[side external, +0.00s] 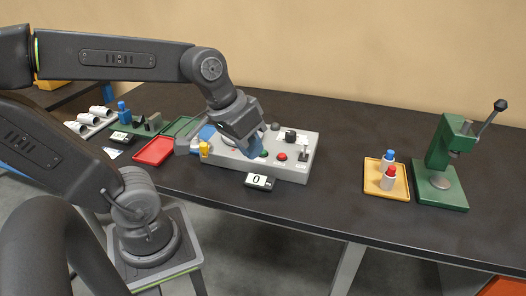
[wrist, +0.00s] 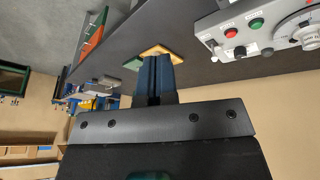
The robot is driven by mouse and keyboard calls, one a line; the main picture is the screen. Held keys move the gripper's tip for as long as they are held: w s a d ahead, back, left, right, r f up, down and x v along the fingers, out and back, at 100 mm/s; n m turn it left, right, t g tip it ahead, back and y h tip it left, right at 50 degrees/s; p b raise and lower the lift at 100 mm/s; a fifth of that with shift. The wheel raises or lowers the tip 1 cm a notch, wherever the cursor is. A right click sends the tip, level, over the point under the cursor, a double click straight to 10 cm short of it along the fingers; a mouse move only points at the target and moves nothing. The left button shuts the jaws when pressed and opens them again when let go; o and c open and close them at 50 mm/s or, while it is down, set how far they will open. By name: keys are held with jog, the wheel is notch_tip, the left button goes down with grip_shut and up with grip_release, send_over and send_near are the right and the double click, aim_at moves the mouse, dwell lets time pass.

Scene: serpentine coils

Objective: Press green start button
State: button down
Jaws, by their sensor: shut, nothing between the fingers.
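The grey control box (side external: 300,170) stands on the dark table in the middle of the side view. It also fills the upper right corner of the wrist view (wrist: 284,38). The green button (wrist: 256,23) is on its face between the red button (wrist: 230,32) and a large round dial. In the side view the green button (side external: 264,154) shows just right of my fingertips. My gripper (side external: 254,152) is shut and empty, with its blue fingers over the box. In the wrist view the fingers (wrist: 153,58) are left of the green button. Whether they touch the box is unclear.
A small display (side external: 259,182) reading 0 sits before the box. A red tray (side external: 154,151) lies left. A yellow tray (side external: 372,183) with two bottles and a green press (side external: 441,195) stand right. The table between box and yellow tray is clear.

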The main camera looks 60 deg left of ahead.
jog(key=w+a+f+n+t+h, duration=0.1)
jog(key=w+a+f+n+h, duration=0.1)
jog(key=w+a+n, duration=0.4)
jog(key=w+a+f+n+t+h, duration=0.1)
jog(key=w+a+f+n+h, duration=0.2)
jog(key=w+a+n, duration=0.4)
jog(key=a+f+n, duration=0.1)
jog(key=a+n, duration=0.2)
jog(key=a, duration=0.5)
jog(key=shift+w+a+f+n+t, duration=0.15)
jog(key=shift+a+f+n+t, duration=0.15)
jog(key=shift+a+n, duration=0.1)
jog(key=shift+f, duration=4.4)
jog(key=shift+f, duration=0.1)
jog(key=shift+f, duration=0.3)
